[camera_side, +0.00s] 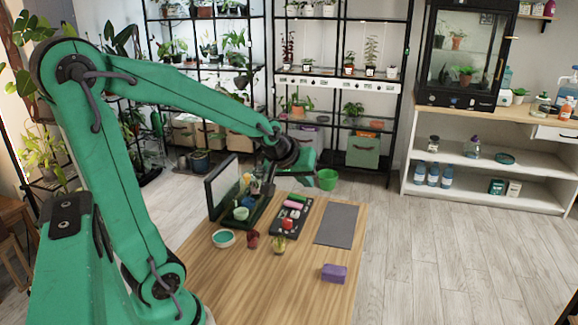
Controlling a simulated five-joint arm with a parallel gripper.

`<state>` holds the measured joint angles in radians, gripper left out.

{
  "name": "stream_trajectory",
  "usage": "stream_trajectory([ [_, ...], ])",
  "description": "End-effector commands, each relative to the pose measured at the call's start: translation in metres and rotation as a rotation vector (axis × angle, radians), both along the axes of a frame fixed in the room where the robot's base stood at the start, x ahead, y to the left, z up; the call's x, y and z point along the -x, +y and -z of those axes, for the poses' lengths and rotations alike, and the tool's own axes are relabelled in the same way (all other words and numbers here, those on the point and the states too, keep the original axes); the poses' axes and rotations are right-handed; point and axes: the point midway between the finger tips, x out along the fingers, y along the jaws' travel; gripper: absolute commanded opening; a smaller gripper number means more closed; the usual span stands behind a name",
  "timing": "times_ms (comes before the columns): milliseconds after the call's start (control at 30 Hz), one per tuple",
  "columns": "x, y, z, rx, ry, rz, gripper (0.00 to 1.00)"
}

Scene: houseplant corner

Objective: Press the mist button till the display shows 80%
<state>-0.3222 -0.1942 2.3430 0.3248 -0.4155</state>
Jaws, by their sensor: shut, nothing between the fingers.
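My gripper (269,184) hangs over the back of the wooden table, small and dark in this view. It is shut and holds nothing. Below it and a little right lies a flat black tray or panel (276,229) with a red round piece (287,223), a pink piece (293,205) and a green piece (298,198) on it. I cannot tell whether any of these is the mist button. At the back right, a dark glass-fronted cabinet (462,55) has a black front strip (455,98) with small marks. No percentage is readable anywhere.
On the table (225,290) stand an upright dark-framed panel (222,187), a teal-filled bowl (223,238), a dark red item (252,239), a yellowish item (279,245), a grey mat (337,225) and a purple block (334,273). The table's front is mostly clear.

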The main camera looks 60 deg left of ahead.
Motion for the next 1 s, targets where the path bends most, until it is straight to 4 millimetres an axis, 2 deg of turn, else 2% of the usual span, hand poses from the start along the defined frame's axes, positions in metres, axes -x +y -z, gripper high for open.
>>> stream_trajectory([
  [300,-0.029,0.062,0.032,0.063,-0.085,-0.222,0.00],
  [600,-0.041,0.114,0.063,0.113,-0.167,-0.396,0.00],
  [800,-0.043,0.132,0.073,0.128,-0.199,-0.452,0.00],
  [1000,-0.044,0.135,0.076,0.132,-0.207,-0.464,0.00],
])
